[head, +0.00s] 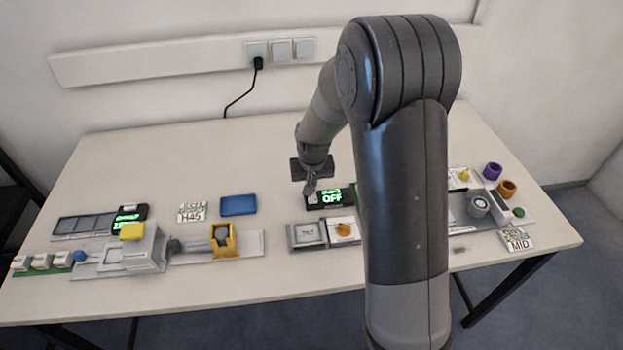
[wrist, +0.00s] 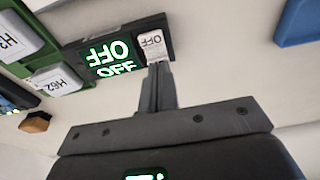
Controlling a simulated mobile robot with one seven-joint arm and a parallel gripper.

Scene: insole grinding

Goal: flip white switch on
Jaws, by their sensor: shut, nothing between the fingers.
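The white switch (wrist: 152,42) is a small plate marked OFF at one end of a black box, seen in the wrist view. Beside it the box's display (wrist: 110,55) glows green and reads OFF; it also shows in the head view (head: 331,196). My gripper (wrist: 159,68) is shut and empty. Its fingertips are at the switch's near edge in the wrist view; I cannot tell whether they touch it. In the head view my gripper (head: 311,190) points down at the left end of the black box, and hides part of the switch.
A TILT plate (head: 308,234) and a tray with an orange knob (head: 344,229) lie in front of the box. A blue block (head: 238,205) and an H45 card (head: 192,212) lie left. My arm hides the table's right-centre. The table's back left is clear.

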